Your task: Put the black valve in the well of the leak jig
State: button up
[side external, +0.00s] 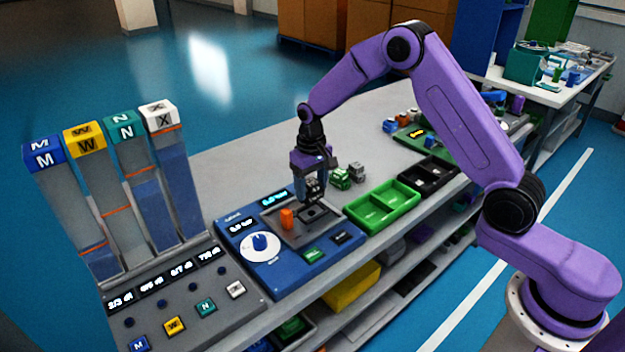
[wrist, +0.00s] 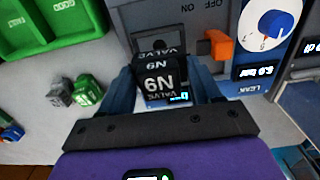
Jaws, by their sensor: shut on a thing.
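My gripper (side external: 312,194) is shut on the black valve (wrist: 160,78), a dark block with white "VALVE N9" lettering, held between the two blue fingers (wrist: 165,88). In the side view the gripper hangs over the blue leak jig (side external: 240,235), and the fingers mostly hide the valve. The jig's well (side external: 322,213) is a dark square recess in its grey plate, just below the gripper. In the wrist view the valve covers part of the well (wrist: 160,47). I cannot tell whether the valve touches the well.
An orange lever (side external: 287,219) stands beside the well, with a white dial (side external: 260,248) further left. A green two-part tray (side external: 383,208), a black tray (side external: 430,173) and green and grey valves (side external: 340,179) sit to the right. Labelled columns (side external: 85,205) stand at left.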

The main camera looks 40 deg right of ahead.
aim_at(312, 200)
jog(key=shift+f, duration=2.45)
jog(key=shift+f, duration=0.25)
jog(key=o, duration=1.2)
jog(key=shift+a, duration=0.1)
jog(key=shift+r, duration=0.1)
notch_tip(312, 200, up, 17)
jog(key=s+a+r+n, duration=0.2)
jog(key=s+a+n, duration=0.1)
jog(key=s, duration=0.7)
jog(key=s+a+r+n, duration=0.2)
jog(key=s+n, duration=0.2)
jog(key=s, duration=0.5)
jog(key=s+d+n, duration=0.2)
jog(key=s, duration=0.4)
jog(key=s+d+f+n, duration=0.1)
jog(key=s+d, duration=0.1)
jog(key=s, duration=0.5)
jog(key=s+d+f+n, duration=0.1)
jog(key=s+d+n, duration=0.1)
jog(key=s, duration=0.5)
jog(key=shift+s+d+f+n, duration=0.1)
jog(key=shift+d+n, duration=0.1)
jog(key=shift+n, duration=0.1)
